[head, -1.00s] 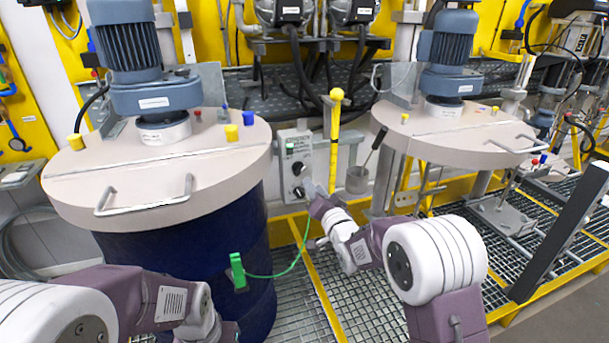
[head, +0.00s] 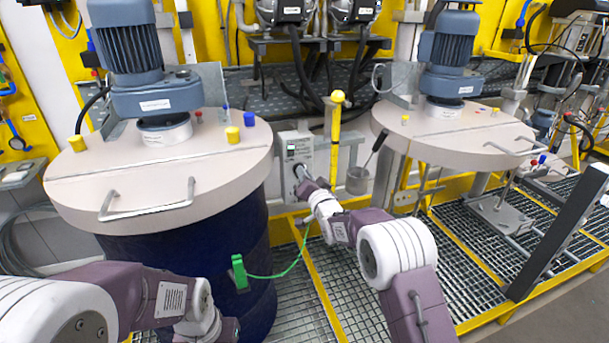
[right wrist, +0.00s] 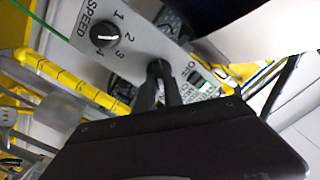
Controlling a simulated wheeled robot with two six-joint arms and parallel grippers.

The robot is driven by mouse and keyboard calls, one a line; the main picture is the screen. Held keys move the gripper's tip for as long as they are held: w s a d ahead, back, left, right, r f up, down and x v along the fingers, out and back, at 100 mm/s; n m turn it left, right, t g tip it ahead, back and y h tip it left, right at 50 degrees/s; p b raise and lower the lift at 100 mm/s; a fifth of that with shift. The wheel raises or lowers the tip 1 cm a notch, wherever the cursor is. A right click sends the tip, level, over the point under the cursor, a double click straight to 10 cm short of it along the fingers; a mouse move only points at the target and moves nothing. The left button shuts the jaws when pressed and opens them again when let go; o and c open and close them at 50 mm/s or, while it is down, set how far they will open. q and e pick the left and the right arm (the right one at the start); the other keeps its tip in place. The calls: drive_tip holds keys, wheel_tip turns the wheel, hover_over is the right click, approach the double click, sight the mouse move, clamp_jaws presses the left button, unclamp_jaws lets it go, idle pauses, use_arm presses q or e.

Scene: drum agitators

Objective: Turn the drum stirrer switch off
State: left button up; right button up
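The grey control box (head: 296,152) stands between the two drums, its lower front partly hidden by my right gripper. In the right wrist view, its panel shows a black speed knob (right wrist: 105,37), a lit green switch (right wrist: 203,85) and lettering including "OFF". My right gripper's (right wrist: 159,75) two dark fingers reach the panel between these, with a narrow gap between them. Their tips are at a dark knob; whether they grip it is unclear. The right gripper (head: 302,180) also shows at the box in the head view. My left gripper (head: 208,330) is low at the bottom edge, its fingers unclear.
The blue drum (head: 215,245) with a beige lid and motor (head: 125,45) stands left of the box. A second stirrer lid (head: 455,135) is at right. A green cable clip (head: 239,272) hangs on the drum.

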clamp_jaws()
drive_tip(key=shift+s+a+n+b, duration=0.1)
drive_tip(key=shift+a+n+b, duration=0.05)
drive_tip(key=shift+n+b, duration=2.15)
drive_tip(key=shift+a+n+b, duration=0.1)
drive_tip(key=shift+n+b, duration=1.4)
drive_tip(key=shift+n, duration=1.45)
drive_tip(key=shift+s+a+n+b, duration=0.1)
drive_tip(key=shift+a+n+b, duration=0.05)
drive_tip(key=shift+n+b, duration=2.15)
drive_tip(key=shift+n+p, duration=0.3)
drive_tip(key=shift+n, duration=0.25)
drive_tip(key=o, duration=0.7)
unclamp_jaws()
drive_tip(key=shift+w, duration=0.1)
